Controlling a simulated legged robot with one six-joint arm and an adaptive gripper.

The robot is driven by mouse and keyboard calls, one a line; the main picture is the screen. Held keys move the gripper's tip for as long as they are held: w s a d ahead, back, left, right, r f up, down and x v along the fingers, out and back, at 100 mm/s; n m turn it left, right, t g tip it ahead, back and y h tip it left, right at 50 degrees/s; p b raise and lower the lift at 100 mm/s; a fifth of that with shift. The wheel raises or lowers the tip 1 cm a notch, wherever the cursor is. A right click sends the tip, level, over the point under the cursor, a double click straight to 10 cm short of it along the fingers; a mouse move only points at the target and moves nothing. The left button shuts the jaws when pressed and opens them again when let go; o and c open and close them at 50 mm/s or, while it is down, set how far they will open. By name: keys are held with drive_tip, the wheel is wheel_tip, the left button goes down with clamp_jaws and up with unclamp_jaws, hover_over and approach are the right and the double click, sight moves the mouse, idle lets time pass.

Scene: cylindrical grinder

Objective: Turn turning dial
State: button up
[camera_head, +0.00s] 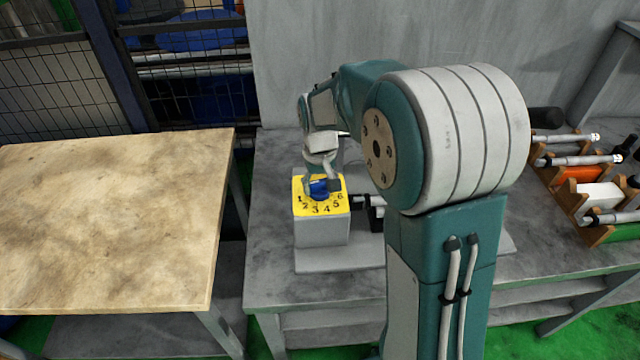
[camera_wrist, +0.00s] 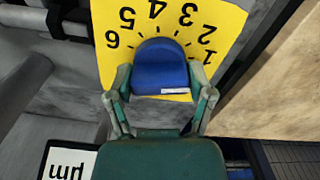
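The turning dial is a blue knob (camera_wrist: 160,68) with a small white mark on the edge nearest the gripper palm in the wrist view. It sits on a yellow plate (camera_wrist: 112,65) numbered 1 to 6, upside down in this view. In the head view, the blue dial (camera_head: 319,188) shows on the yellow plate (camera_head: 325,208) atop a grey box. My gripper (camera_wrist: 160,76) has one finger on each side of the knob, and both fingertips appear to press on its sides. In the head view, my gripper (camera_head: 321,182) partly covers the dial.
A wooden-topped table (camera_head: 110,215) stands at the left, with a gap before the grey bench (camera_head: 270,185). A rack (camera_head: 560,185) of measuring tools is at the right. A grey wall (camera_head: 330,40) and a mesh fence (camera_head: 60,95) stand behind.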

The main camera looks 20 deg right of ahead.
drive_tip(key=shift+a+f, duration=0.1)
drive_tip(key=shift+f, duration=0.05)
drive_tip(key=shift+n, duration=0.3)
drive_tip(key=shift+s+f+n, duration=0.15)
drive_tip(key=shift+n, duration=2.45)
drive_tip(key=o, duration=1.1)
drive_tip(key=shift+w, duration=0.2)
